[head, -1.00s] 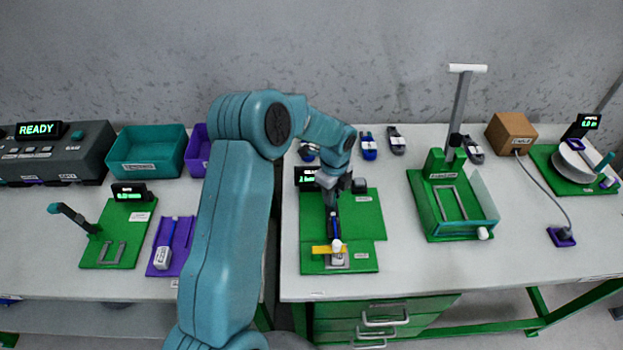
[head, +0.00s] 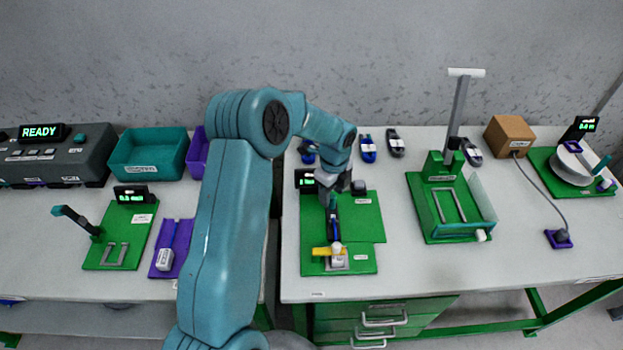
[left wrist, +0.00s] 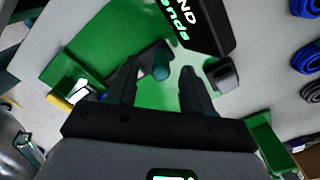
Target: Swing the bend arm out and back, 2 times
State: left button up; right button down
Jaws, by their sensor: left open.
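The green bend fixture (head: 363,224) lies on the right-hand bench. In the left wrist view a teal round-ended post (left wrist: 161,60), apparently the bend arm's handle, stands at the fingertips. My left gripper (left wrist: 158,74) is open and points down over the fixture, one finger on each side of the post; I cannot tell if they touch it. My right gripper is out of view.
A black display (left wrist: 190,22) stands at the fixture's back, with blue cable coils (head: 367,148) behind. To the right is a green tray station (head: 430,215) with a tall post (head: 459,105). A purple tray (head: 183,240) lies on the left bench, across a gap.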

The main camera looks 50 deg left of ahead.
pick_arm(q)
jog(key=shift+r+p, duration=1.9)
jog(key=shift+r, duration=1.15)
